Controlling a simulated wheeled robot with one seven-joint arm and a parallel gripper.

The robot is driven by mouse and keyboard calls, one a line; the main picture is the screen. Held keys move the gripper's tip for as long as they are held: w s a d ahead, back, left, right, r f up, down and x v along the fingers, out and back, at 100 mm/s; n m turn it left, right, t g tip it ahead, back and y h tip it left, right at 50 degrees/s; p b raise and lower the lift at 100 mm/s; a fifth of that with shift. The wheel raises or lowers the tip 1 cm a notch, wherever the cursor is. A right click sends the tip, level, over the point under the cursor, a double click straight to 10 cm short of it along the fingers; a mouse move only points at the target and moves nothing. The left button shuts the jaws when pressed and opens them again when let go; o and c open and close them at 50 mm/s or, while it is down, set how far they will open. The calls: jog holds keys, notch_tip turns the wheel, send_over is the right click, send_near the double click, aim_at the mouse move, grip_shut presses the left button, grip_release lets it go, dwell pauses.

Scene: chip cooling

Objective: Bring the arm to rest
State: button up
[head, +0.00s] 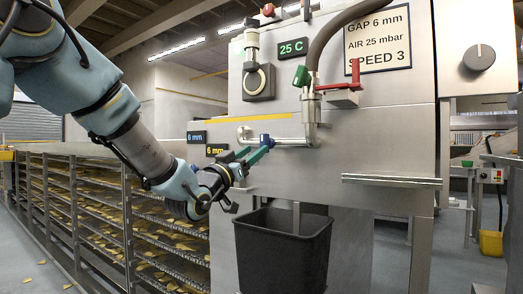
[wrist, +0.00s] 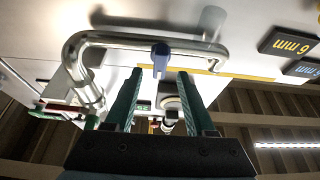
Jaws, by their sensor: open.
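My gripper (head: 256,154) is at the middle of the head view, in front of the steel machine (head: 340,160). Its two green fingers also show in the wrist view (wrist: 160,75), apart with nothing gripped between them. A blue knob (wrist: 160,54) on a bent steel pipe (wrist: 120,38) shows just past and between the fingertips; I cannot tell the exact distance. In the head view the blue knob (head: 267,141) is by the fingertips, and the pipe (head: 292,143) runs right from it. My arm reaches in from the upper left.
A black bin (head: 284,250) stands below the gripper. A red-handled valve (head: 340,86) with a hose is above right. A steel ledge (head: 391,181) juts out at the right. Racks of chips (head: 110,215) line the left.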

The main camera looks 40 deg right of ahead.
jog(key=shift+v, duration=0.95)
jog(key=w+a+f+n+t+y, duration=0.45)
jog(key=w+a+f+y, duration=0.55)
jog(key=w+a+f, duration=0.4)
jog(key=a+f+n+g+y, duration=0.1)
jog(key=a+f+n+y, duration=0.15)
jog(key=a+f, duration=0.4)
jog(key=a+f+n+g+y, duration=0.1)
jog(key=a+f+y, duration=0.3)
jog(key=a, duration=0.5)
jog(key=s+a+f+n+g+y, duration=0.2)
jog(key=s+a+f+n+g, duration=0.15)
jog(key=s+a, duration=0.5)
jog(key=s+a+f+n+g+y, duration=0.25)
jog(key=s+a+f, duration=0.25)
jog(key=a, duration=0.7)
jog(key=w+p+v, duration=0.2)
jog(key=p+v, duration=1.1)
jog(key=p, duration=0.1)
jog(key=shift+s+r+g, duration=0.2)
jog(key=shift+r+g, duration=0.15)
jog(key=shift+r, duration=0.2)
